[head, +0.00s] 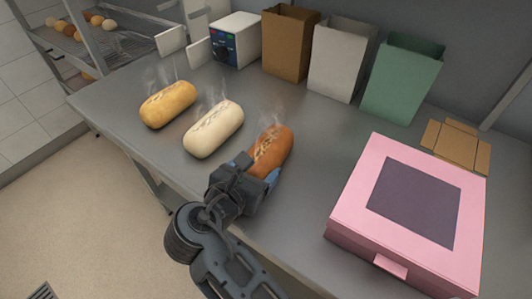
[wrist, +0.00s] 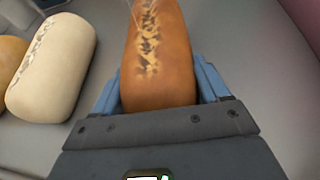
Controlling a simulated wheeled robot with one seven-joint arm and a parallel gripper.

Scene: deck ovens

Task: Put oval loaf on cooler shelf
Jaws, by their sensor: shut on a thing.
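Three steaming long rounded loaves are on the grey table: a golden one (head: 168,104), a pale one (head: 213,129) and a brown one (head: 271,150). My gripper (head: 262,172) is shut on the brown loaf, with one blue finger along each side of its near end. In the wrist view the brown loaf (wrist: 158,55) lies lengthwise between the fingers (wrist: 160,88), its scored top facing up. I cannot tell whether it is raised off the table. The pale loaf (wrist: 52,68) is apart on the left. A wire shelf rack (head: 118,62) with several small breads stands at the upper left.
A pink box (head: 342,215) with a dark window sits at the right. Brown (head: 287,45), white (head: 338,62) and green (head: 400,80) paper bags stand at the back, beside a control box (head: 236,42). A flat cardboard piece (head: 456,145) lies behind the pink box.

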